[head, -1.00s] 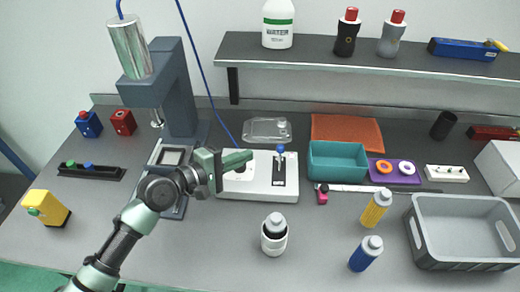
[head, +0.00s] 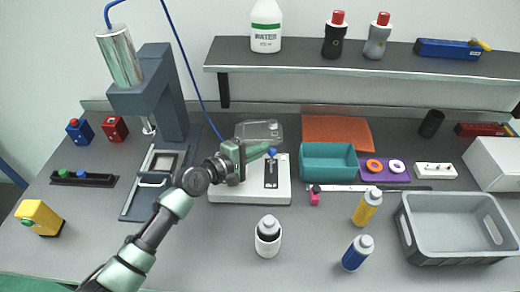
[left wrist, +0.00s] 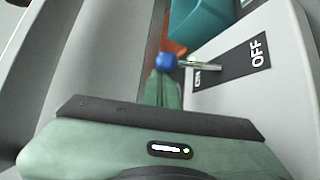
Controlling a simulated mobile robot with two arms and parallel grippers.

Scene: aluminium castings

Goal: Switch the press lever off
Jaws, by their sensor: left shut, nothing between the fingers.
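The press lever has a blue ball knob (head: 272,153) and stands on a white control box (head: 238,192) with a black label plate. In the left wrist view the knob (left wrist: 166,62) sits on a thin metal rod that leans over the ON end of the plate. The OFF marking (left wrist: 260,52) is at the other end. My left gripper (head: 262,151) is shut and empty, its tip right beside the knob. In the left wrist view its fingers (left wrist: 163,88) reach up to just below the knob; I cannot tell whether they touch. My right gripper is not in view.
The dark press (head: 168,95) stands behind and left of the box. A white bottle (head: 268,238) stands in front.

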